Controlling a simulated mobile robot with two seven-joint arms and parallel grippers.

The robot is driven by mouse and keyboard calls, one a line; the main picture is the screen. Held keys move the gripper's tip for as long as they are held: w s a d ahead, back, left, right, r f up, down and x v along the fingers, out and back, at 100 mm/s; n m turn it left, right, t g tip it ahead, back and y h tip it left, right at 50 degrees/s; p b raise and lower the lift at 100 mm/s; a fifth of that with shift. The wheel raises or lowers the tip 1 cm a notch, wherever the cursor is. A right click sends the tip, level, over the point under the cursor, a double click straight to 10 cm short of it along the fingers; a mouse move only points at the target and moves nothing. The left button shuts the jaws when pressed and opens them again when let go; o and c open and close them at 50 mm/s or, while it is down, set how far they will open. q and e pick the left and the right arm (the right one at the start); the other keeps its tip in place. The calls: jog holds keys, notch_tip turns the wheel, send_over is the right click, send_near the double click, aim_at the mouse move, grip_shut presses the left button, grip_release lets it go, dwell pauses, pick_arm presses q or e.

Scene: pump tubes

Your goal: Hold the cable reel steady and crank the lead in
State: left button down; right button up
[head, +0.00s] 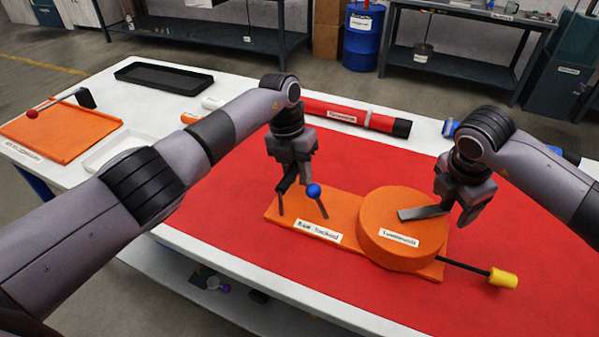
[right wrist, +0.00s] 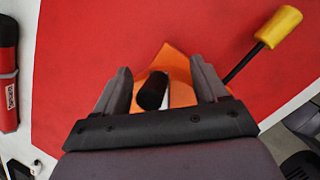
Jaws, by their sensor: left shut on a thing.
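The orange cable reel (head: 385,240) is a round drum on an orange base plate (head: 275,212), lying on the red mat. A grey crank arm (head: 420,213) lies across its top. My left gripper (head: 298,190) is down at the left part of the plate, shut on what looks like a thin dark handle, beside a blue ball (head: 313,190). The grip itself is partly hidden. The lead (head: 462,264) leaves the drum on the right and ends in a yellow plug (head: 503,278). My right gripper (right wrist: 160,90) is open around the black crank knob (right wrist: 152,91), with gaps at both sides.
A red tube with a black end (head: 345,115) lies behind the reel. A black tray (head: 165,76), a white tray (head: 110,152) and an orange board (head: 62,135) are on the table's left. The red mat (head: 540,240) is clear right of the plug.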

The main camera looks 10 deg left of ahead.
jog(key=shift+r, duration=0.1)
jog(key=v, duration=0.7)
dwell(0.4)
jog(key=shift+c, duration=0.3)
jog(key=shift+c, duration=0.5)
jog(key=shift+w+d+f+n+g+y, duration=0.4)
jog(key=shift+f+n, duration=0.7)
jog(key=shift+n, duration=2.05)
jog(key=shift+w+a+f+n+y, duration=0.15)
jog(key=shift+f+n+y, duration=0.75)
jog(key=shift+n, duration=2.2)
jog(key=shift+w+d+f+n+g+y, duration=0.25)
jog(key=shift+f+n, duration=1.1)
jog(key=shift+n, duration=1.8)
jog(key=shift+a, duration=0.1)
